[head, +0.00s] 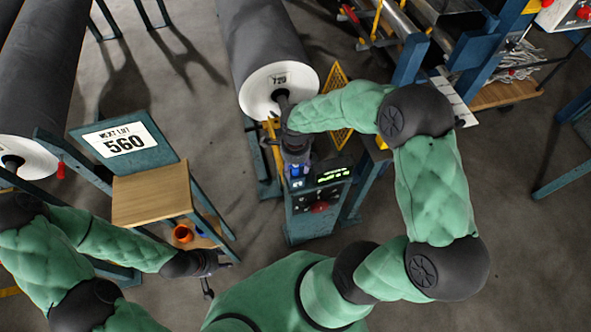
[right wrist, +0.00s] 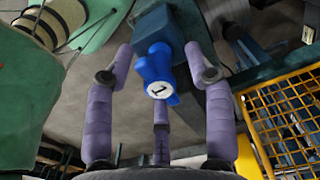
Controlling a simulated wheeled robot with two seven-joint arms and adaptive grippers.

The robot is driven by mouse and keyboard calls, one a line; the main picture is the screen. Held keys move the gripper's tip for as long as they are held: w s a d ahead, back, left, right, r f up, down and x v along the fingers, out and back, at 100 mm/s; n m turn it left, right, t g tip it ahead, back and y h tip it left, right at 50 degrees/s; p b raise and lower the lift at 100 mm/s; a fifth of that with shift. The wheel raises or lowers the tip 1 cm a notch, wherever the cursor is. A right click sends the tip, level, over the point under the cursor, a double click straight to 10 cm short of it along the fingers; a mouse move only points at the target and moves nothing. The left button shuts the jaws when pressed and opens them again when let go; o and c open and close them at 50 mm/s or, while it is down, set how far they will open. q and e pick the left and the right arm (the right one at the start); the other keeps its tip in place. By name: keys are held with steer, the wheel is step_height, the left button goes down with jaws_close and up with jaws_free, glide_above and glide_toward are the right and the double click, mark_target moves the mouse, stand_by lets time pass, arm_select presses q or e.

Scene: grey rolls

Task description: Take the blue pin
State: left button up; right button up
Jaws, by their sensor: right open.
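The blue pin (right wrist: 155,68) has a white round end marked 1. In the right wrist view it stands out in front of a dark blue block (right wrist: 157,28). The right gripper (right wrist: 161,72) is open, with purple fingers to the left and right of the pin and a third finger below; I see no finger closed on it. In the head view the right gripper (head: 296,160) is above a small blue stand, and blue parts (head: 297,171) show just below it. The left gripper (head: 222,266) is low beside the wooden-topped stand; its finger opening is unclear.
A large grey roll (head: 262,40) lies behind the right gripper. A control box with a lit display (head: 331,175) stands beside it. A yellow mesh guard (right wrist: 290,120) is close on the right. A wooden-topped stand (head: 150,192) carries a sign 560 (head: 122,140). Open floor lies between the stands.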

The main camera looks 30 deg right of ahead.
steer(key=shift+f, duration=0.4)
jaws_close()
